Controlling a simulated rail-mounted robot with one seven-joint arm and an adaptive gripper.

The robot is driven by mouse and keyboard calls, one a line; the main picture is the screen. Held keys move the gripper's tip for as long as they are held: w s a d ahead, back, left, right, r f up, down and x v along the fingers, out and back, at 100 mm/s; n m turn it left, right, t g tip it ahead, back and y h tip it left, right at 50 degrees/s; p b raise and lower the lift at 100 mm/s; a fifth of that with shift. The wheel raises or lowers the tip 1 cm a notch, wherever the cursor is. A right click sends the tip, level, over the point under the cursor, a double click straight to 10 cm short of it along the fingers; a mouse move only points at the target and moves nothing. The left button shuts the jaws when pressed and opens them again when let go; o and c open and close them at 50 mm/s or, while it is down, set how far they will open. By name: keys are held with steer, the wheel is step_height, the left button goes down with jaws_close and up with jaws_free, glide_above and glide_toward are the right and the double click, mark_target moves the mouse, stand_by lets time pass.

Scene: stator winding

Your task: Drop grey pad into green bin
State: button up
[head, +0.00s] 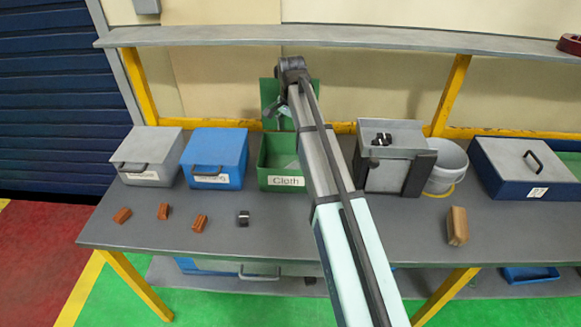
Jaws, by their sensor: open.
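The green bin (264,180), labelled "Cloth", stands on the workbench between a blue box and my arm. Its lid is raised upright behind it. My gripper (277,112) is above the bin, in front of the raised lid. It is open, small in the picture and partly hidden by my arm. I cannot make out a grey pad for certain. A paler grey-green patch (288,164) shows inside the bin, but I cannot tell whether it is the pad or the bin's inner surface. My arm hides the bin's right side.
A blue box (230,160) and a grey box (148,148) stand left of the bin. A grey container (396,128) and a white bucket (449,166) are right of my arm. Several small brown blocks lie in front. A shelf (210,34) runs above.

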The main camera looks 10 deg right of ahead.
steer(key=shift+r, duration=2.65)
